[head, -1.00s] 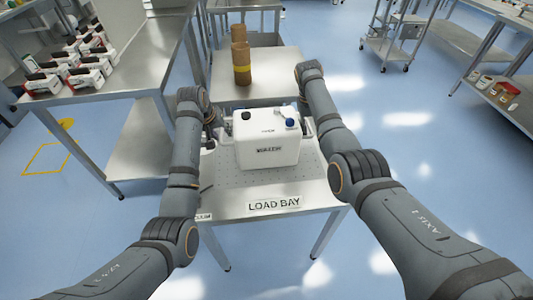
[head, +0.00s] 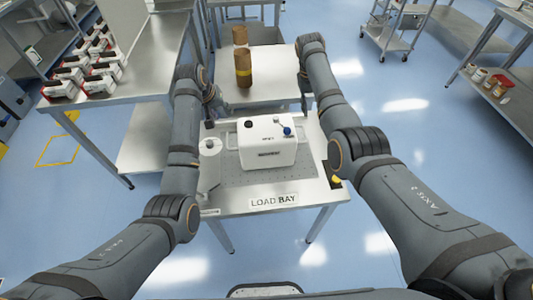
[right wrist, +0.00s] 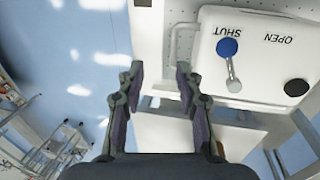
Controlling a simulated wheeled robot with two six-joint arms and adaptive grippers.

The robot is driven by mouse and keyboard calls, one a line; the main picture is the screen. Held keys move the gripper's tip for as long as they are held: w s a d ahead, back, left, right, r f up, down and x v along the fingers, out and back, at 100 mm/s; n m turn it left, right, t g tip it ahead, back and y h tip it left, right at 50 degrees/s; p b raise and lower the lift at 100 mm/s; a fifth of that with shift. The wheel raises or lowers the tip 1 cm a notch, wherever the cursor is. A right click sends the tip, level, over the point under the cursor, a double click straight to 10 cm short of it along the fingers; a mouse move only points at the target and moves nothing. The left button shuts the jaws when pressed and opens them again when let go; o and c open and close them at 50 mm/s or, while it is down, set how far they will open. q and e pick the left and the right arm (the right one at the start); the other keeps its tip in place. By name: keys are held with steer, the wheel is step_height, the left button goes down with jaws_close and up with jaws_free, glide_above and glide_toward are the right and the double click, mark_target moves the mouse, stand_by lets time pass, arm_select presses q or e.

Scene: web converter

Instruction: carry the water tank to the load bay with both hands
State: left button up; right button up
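The white water tank (head: 266,155) stands upright on the perforated top of the load bay table (head: 235,179), behind its LOAD BAY label (head: 273,200). The tank has a dark cap and a blue valve knob; in the right wrist view the tank (right wrist: 262,45) shows the knob (right wrist: 228,47) at the SHUT mark. My left gripper (head: 214,104) is beyond the tank's left back corner, apart from it; its finger gap is unclear. My right gripper (head: 304,101) is beyond the right back corner. In the right wrist view it (right wrist: 158,87) is open and empty, beside the tank.
A white cylindrical item (head: 209,150) stands left of the tank. Brown cylinders (head: 243,70) stand on a table behind. A steel bench (head: 150,70) with red-and-white devices (head: 97,70) is at left. A cart (head: 392,35) and shelf (head: 500,100) are at right, with open floor between.

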step_height(320, 180, up, 11)
steer(key=a, duration=0.2)
steer(key=shift+a, duration=0.15)
steer(key=shift+s, duration=0.15)
